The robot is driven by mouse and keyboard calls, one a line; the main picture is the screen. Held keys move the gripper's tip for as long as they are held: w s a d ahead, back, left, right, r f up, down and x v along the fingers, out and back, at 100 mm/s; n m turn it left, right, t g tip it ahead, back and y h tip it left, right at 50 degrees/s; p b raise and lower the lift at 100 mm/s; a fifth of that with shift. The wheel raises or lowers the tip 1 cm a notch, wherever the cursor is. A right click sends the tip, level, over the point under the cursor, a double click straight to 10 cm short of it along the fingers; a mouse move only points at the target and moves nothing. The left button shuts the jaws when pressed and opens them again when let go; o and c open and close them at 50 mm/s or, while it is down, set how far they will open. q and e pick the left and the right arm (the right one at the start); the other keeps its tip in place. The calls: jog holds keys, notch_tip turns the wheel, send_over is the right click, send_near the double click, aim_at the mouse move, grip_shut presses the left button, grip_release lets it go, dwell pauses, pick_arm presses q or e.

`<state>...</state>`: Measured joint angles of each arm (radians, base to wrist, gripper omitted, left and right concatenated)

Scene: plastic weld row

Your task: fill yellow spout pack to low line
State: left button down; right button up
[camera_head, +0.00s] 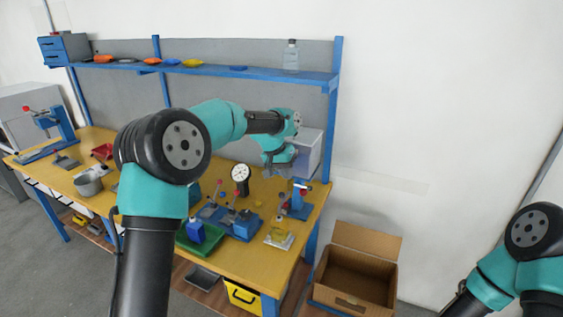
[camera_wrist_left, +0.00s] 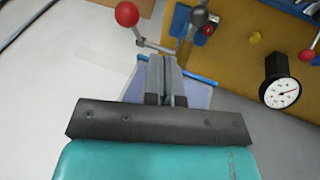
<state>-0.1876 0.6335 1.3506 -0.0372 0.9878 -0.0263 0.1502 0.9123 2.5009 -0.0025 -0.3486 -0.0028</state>
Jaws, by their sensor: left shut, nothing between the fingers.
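A small yellow pack (camera_head: 279,230), which looks like the yellow spout pack, stands on a pale plate near the bench's right front edge. Its spout and any fill line are too small to make out. My left gripper (camera_head: 280,160) is above the right part of the bench, higher than the pack and behind it. In the left wrist view, its fingers (camera_wrist_left: 166,75) are together with nothing between them. A lever with a red ball (camera_wrist_left: 127,14) and a grey knob (camera_wrist_left: 199,16) show just beyond the fingertips; contact cannot be told. My right gripper is out of view.
A small blue press (camera_head: 299,198) stands behind the pack. A dial gauge (camera_head: 240,175), a blue fixture (camera_head: 241,226) and a green tray (camera_head: 202,240) with a blue container are to the left. A pale box (camera_head: 312,155) is behind the gripper. An open carton (camera_head: 355,275) is on the floor.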

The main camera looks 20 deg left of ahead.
pick_arm(q)
jog(key=d+f, duration=0.1)
jog(key=s+d+f, duration=0.1)
jog(key=d+f, duration=0.1)
jog(key=shift+d, duration=0.25)
dwell(0.4)
